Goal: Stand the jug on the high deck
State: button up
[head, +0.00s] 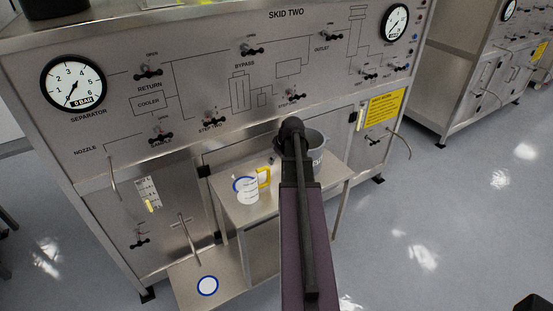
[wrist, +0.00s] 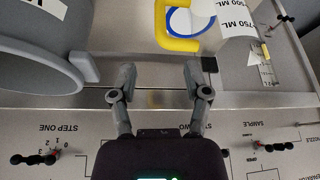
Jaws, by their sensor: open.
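The jug (head: 250,195) is white with a yellow handle and stands upright on the steel deck (head: 229,211) in front of the skid panel. A blue ring shows at its upper left in the head view; I cannot tell whether it is the rim or a mark. In the wrist view only part of the jug (wrist: 238,20), with its volume labels, and the yellow handle (wrist: 178,44) show at the top. My gripper (wrist: 158,80) is open, empty and apart from the handle. In the head view my arm hides its fingers.
A grey bucket (head: 316,146) stands right of the jug; it also shows in the wrist view (wrist: 40,55). A lower steel deck (head: 183,277) bears a blue-ringed white disc (head: 207,286). The skid panel (head: 205,75) with valve handles and gauges rises behind.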

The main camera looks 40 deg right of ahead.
dwell(0.5)
jog(key=s+a+g, duration=0.2)
jog(key=a, duration=2)
jog(key=s+a+f+g, duration=0.1)
jog(key=a+g, duration=0.1)
jog(key=a, duration=2)
jog(key=shift+s+a+f+n+g, duration=0.15)
jog(key=shift+s+f+n+g, duration=0.15)
jog(key=shift+s, duration=0.1)
